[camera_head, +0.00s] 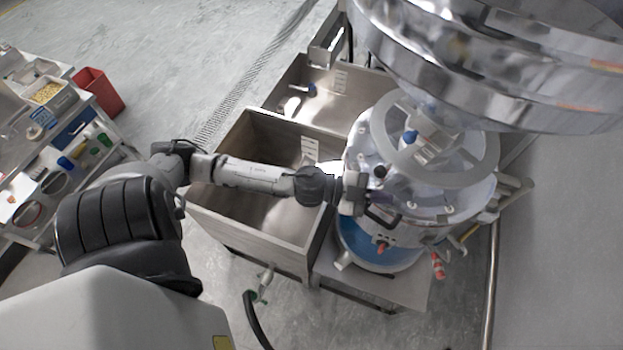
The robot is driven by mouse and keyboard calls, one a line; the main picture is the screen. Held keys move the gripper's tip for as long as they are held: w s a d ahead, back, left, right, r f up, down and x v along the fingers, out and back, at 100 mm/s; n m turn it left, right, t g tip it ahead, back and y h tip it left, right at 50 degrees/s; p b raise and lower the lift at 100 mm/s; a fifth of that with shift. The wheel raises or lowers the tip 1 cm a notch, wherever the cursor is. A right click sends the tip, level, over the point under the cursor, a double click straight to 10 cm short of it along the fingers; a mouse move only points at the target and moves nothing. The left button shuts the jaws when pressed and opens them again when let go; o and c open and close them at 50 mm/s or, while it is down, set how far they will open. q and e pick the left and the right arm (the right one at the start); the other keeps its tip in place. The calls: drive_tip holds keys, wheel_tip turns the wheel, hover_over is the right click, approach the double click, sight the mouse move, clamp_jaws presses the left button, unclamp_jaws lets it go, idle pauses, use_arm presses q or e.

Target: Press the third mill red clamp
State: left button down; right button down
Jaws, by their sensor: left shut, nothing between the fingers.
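The steel mill (385,232) stands right of centre with a round lid, a pale ring on top and a blue band low down. A red clamp (438,266) hangs at its lower right side. A smaller red-orange part (382,247) sits on its front wall. I cannot tell which clamp is the third. My left gripper (372,203) is shut and empty at the mill's left upper edge, up and left of both red parts. Whether it touches the mill is unclear. My right gripper is not in view.
A large shiny steel hopper (500,60) overhangs the mill. Two steel sinks stand to its left, the nearer one (255,235) under my left arm. A cluttered shelf cart (60,150) and a red bin (100,92) are far left. Open floor (170,60) lies behind.

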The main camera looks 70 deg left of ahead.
use_arm(q)
drive_tip(key=shift+s+a+r+m+g+h, duration=0.1)
drive_tip(key=shift+r+m+g+h, duration=0.05)
drive_tip(key=shift+m+g+h, duration=0.9)
drive_tip(key=shift+s+a+m+g+h, duration=0.2)
drive_tip(key=shift+m+g+h, duration=0.05)
drive_tip(key=shift+m+g, duration=0.7)
drive_tip(key=s+a+g+y, duration=0.2)
drive_tip(key=a+g, duration=0.2)
drive_tip(key=a, duration=0.3)
drive_tip(key=s+a+m+g+y, duration=0.1)
drive_tip(key=s+a+g+y, duration=0.1)
drive_tip(key=a, duration=0.5)
drive_tip(key=s+a+m+g+y, duration=0.1)
drive_tip(key=s+a+g+y, duration=0.2)
drive_tip(key=a+g, duration=0.3)
drive_tip(key=shift+a+f+y, duration=0.2)
drive_tip(key=shift+a+y, duration=0.5)
drive_tip(key=shift+a, duration=0.15)
drive_tip(key=b+x, duration=0.6)
drive_tip(key=x, duration=0.8)
drive_tip(key=shift+s+b, duration=0.35)
